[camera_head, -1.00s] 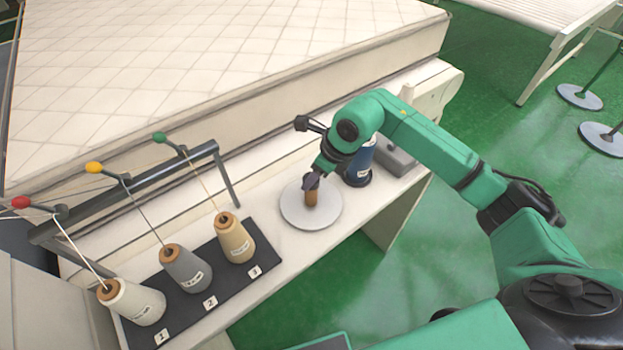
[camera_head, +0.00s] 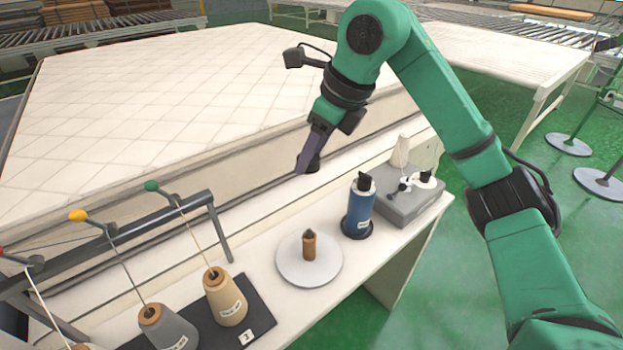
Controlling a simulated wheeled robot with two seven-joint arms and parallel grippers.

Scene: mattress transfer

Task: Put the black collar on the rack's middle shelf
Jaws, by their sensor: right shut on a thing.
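My right gripper (camera_head: 306,166) is raised in the air above the back of the bench, beside the mattress edge. Its dark fingers point down and are shut on a small black piece, the black collar (camera_head: 314,164); the fingers cover part of it. Below stands a brown post (camera_head: 309,246) with a dark pointed tip, upright on a round white plate (camera_head: 291,269). The post is apart from the gripper. I cannot make out a rack with a middle shelf in this view. My left gripper is not in view.
A blue spool (camera_head: 359,212) stands right of the plate, beside a grey box (camera_head: 411,205). Thread cones (camera_head: 225,300) stand on a black mat at left, under a dark thread bar (camera_head: 110,238). The quilted mattress (camera_head: 190,95) lies behind.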

